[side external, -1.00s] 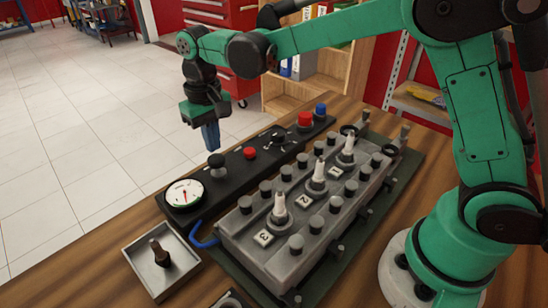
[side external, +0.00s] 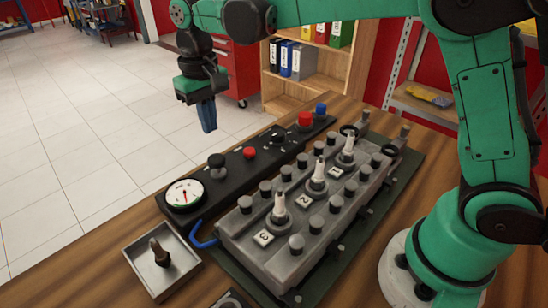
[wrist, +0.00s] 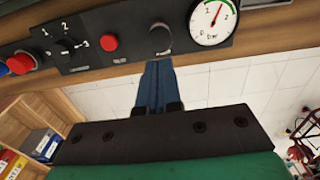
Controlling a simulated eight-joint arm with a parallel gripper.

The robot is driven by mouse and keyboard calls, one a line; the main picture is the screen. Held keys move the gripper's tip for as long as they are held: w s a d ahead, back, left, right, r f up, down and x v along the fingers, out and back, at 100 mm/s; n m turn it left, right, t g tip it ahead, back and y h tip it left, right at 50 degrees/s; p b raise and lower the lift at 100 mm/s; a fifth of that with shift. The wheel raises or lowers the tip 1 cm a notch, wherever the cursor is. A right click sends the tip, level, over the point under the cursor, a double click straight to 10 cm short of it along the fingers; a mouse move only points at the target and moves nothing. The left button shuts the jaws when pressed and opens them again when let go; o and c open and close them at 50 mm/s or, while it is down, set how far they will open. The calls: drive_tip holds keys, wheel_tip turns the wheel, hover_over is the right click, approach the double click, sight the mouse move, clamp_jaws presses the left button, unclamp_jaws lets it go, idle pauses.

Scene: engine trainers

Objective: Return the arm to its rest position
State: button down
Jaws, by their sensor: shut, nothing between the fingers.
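My gripper (side external: 207,116) hangs in the air beyond the far edge of the black control panel (side external: 232,168), its blue fingers shut and empty. In the wrist view the blue fingers (wrist: 158,82) are together, pointing towards the panel, with the black knob (wrist: 160,38) near their tips. My green arm reaches across the top of the side view from its base at the right. The upper arm links are cut off by the top edge.
A metal tray (side external: 145,274) holds a dark part. A shelf (side external: 290,92) and red cabinet (side external: 236,75) stand behind. The floor at left is clear.

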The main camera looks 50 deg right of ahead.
drive_tip(key=shift+r, duration=0.55)
drive_tip(key=shift+s+d+r, duration=0.1)
drive_tip(key=s+d+t, duration=0.2)
drive_tip(key=s, duration=0.2)
drive_tip(key=s+d+t, duration=0.2)
drive_tip(key=s+d, duration=0.1)
drive_tip(key=s, duration=0.1)
drive_tip(key=s+d+t, duration=0.2)
drive_tip(key=s+d, duration=0.1)
drive_tip(key=s, duration=0.1)
drive_tip(key=shift+s+f+t, duration=0.1)
drive_tip(key=shift+f+t, duration=0.2)
drive_tip(key=shift+s+d+f+t, duration=0.15)
drive_tip(key=shift+s+f+t, duration=0.15)
drive_tip(key=shift+s+f, duration=0.1)
